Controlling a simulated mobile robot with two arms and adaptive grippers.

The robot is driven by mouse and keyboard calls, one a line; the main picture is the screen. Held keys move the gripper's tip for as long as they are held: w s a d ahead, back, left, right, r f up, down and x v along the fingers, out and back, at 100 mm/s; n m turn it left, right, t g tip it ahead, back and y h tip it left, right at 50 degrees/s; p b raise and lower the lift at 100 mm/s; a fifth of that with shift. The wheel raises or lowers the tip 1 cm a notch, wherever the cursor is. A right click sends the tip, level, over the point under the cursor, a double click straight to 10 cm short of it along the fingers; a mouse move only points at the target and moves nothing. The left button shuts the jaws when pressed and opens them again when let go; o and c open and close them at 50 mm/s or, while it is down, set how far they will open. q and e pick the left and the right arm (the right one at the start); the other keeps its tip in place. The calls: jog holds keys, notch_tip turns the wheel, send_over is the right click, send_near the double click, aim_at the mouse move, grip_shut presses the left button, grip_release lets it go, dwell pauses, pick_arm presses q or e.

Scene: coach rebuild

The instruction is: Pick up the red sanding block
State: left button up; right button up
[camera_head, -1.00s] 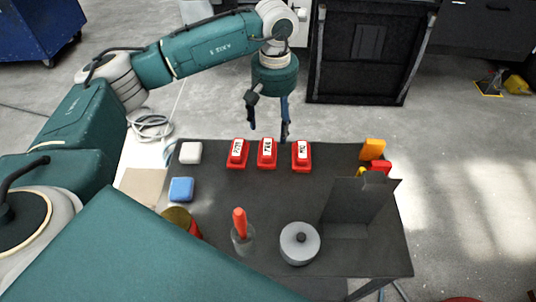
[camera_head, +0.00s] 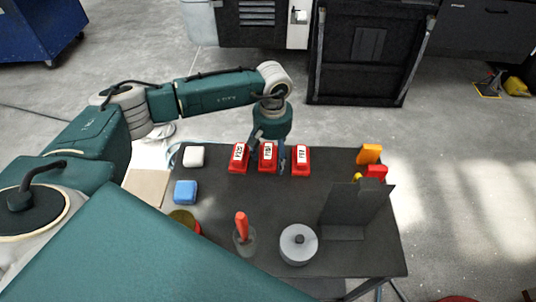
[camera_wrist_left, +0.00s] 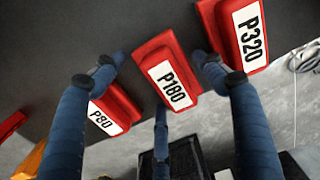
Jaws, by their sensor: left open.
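Three red sanding blocks with white labels stand in a row along the far edge of the dark table: P320 (camera_head: 238,159) on the left, P180 (camera_head: 267,158) in the middle, P80 (camera_head: 301,160) on the right. My left gripper (camera_head: 267,165) is open and empty, pointing down at the middle block. In the left wrist view the open gripper (camera_wrist_left: 158,70) has its blue fingers around P180 (camera_wrist_left: 172,78); P80 (camera_wrist_left: 112,112) and P320 (camera_wrist_left: 238,35) lie to either side. Whether any finger touches a block cannot be told. My right gripper is not in view.
On the table (camera_head: 270,205) are a white block (camera_head: 194,156), a blue block (camera_head: 185,192), a red-handled tool in a cup (camera_head: 242,228), a round grey lidded pot (camera_head: 298,244) and a dark upright holder (camera_head: 350,212). Orange and red items (camera_head: 370,155) stand at the right edge.

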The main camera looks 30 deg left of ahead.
aim_at(272, 152)
pick_arm(q)
jog(key=c, duration=1.1)
jog(key=shift+o, duration=0.2)
notch_tip(272, 152, up, 20)
jog(key=b, duration=0.3)
jog(key=shift+b, duration=0.4)
jog(key=o, duration=0.4)
jog(key=shift+c, duration=0.8)
